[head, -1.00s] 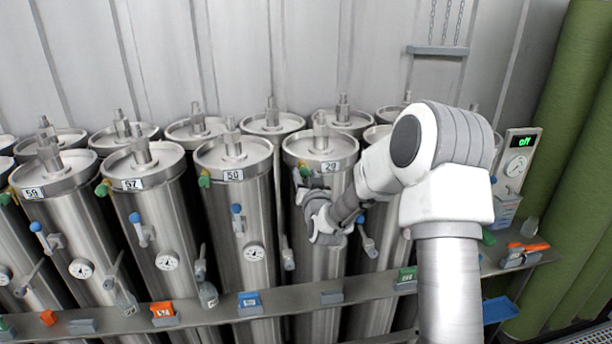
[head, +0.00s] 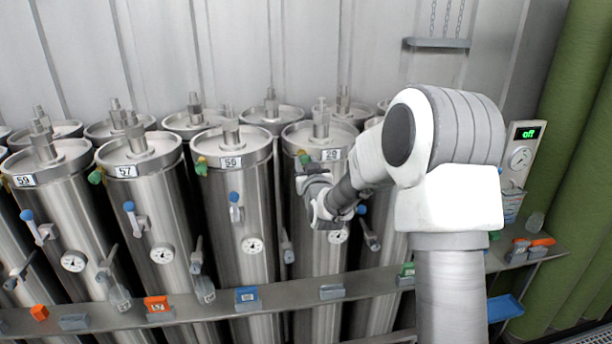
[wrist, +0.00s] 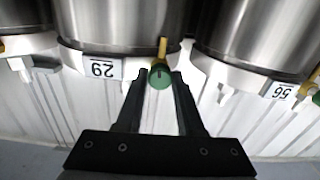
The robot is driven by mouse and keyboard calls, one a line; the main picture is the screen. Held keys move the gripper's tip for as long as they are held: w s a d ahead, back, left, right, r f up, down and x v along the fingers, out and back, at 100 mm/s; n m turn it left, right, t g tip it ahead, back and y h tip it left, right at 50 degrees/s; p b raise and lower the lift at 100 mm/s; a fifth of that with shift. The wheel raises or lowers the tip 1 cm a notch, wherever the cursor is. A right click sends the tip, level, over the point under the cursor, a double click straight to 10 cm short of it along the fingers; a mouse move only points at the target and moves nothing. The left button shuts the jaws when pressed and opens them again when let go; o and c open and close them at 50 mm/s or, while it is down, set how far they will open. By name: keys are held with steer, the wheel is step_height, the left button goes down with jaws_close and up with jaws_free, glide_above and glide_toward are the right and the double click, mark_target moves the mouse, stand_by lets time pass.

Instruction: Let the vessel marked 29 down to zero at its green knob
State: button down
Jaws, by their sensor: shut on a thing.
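The vessel marked 29 (head: 322,185) is a steel cylinder standing in the front row, with its number plate just under the lid. Its green knob (head: 304,158) sits left of the plate at the end of a small yellow fitting. In the upside-down wrist view the plate 29 (wrist: 103,68) is left of the green knob (wrist: 160,77). My gripper (wrist: 160,82) has one finger on each side of this knob and is shut on it. In the head view my gripper (head: 306,174) is just below the knob. The vessel's gauge (head: 338,235) shows below my gripper; its reading is too small to tell.
Vessel 56 (head: 233,185) stands close on the left, with vessels 57 (head: 150,200) and 59 (head: 70,215) beyond it. Blue-handled levers stick out of their fronts. A low shelf (head: 290,297) with coloured blocks runs across the front. A panel (head: 520,150) reading "off" is at right.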

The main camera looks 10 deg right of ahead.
steer(key=shift+a+f+n+b, duration=0.1)
steer(key=shift+f+n+b, duration=0.05)
steer(key=shift+n+b, duration=10.6)
steer(key=m+b, duration=0.2)
steer(key=b, duration=0.1)
steer(key=shift+m, duration=0.35)
steer(key=c, duration=0.5)
jaws_free()
